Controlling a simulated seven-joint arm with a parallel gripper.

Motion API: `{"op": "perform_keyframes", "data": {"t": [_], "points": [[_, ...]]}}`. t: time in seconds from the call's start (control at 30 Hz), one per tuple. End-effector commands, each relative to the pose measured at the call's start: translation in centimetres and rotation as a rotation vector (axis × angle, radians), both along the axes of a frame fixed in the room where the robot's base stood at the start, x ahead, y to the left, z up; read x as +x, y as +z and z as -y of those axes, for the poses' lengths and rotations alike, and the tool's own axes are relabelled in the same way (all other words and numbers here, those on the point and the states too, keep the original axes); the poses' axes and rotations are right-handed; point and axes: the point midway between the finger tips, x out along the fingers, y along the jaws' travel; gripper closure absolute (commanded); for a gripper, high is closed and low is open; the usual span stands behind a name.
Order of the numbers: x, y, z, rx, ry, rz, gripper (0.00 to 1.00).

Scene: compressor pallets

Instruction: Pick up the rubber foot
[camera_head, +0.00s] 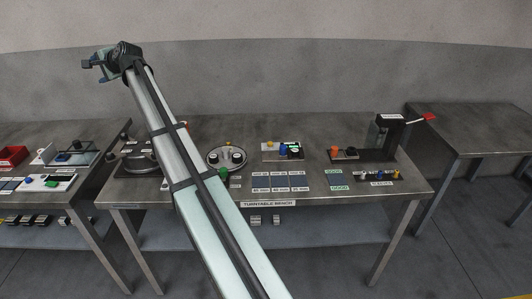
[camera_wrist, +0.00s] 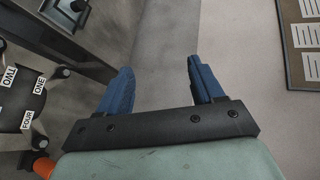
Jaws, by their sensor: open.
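My gripper (camera_head: 93,69) is raised high at the upper left in the head view, in front of the grey wall and well above the benches. Its two blue fingers are spread apart and empty in the wrist view (camera_wrist: 158,68). I cannot single out the rubber foot with certainty. Small dark round pieces sit on a pale round plate (camera_head: 226,168) on the middle bench, just right of my arm. In the wrist view, a dark round fixture (camera_wrist: 22,112) at the left edge carries labels ONE, TWO and FOUR, with dark knob-like pieces beside them; it is partly cut off.
The turntable bench (camera_head: 310,190) bears labelled plates (camera_head: 280,181), a white board (camera_head: 272,152) and a dark stand with a red-tipped lever (camera_head: 428,117). A left bench holds a red bin (camera_head: 12,157). The right bench (camera_head: 485,130) is bare. My arm crosses the middle bench and hides part of it.

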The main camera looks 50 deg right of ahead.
Motion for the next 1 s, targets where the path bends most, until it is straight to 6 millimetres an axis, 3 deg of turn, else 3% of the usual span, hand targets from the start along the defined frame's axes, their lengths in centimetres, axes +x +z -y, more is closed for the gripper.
{"op": "perform_keyframes", "data": {"t": [0.03,0.17,0.27,0.37,0.53,0.67,0.87,1.0], "points": [[-0.4,2.0,1.5,0.020,-0.021,0.008,0.33],[-1.9,5.2,5.4,0.070,-0.075,0.000,0.33],[-3.1,5.3,8.7,0.086,-0.116,-0.039,0.33],[-4.4,3.8,12.3,0.089,-0.157,-0.097,0.33],[-7.5,-0.9,19.4,0.081,-0.238,-0.240,0.33],[-11.6,-5.5,26.1,0.082,-0.323,-0.386,0.33],[-20.0,-12.6,36.0,0.115,-0.471,-0.629,0.33],[-27.0,-16.8,41.9,0.157,-0.580,-0.799,0.33]]}}
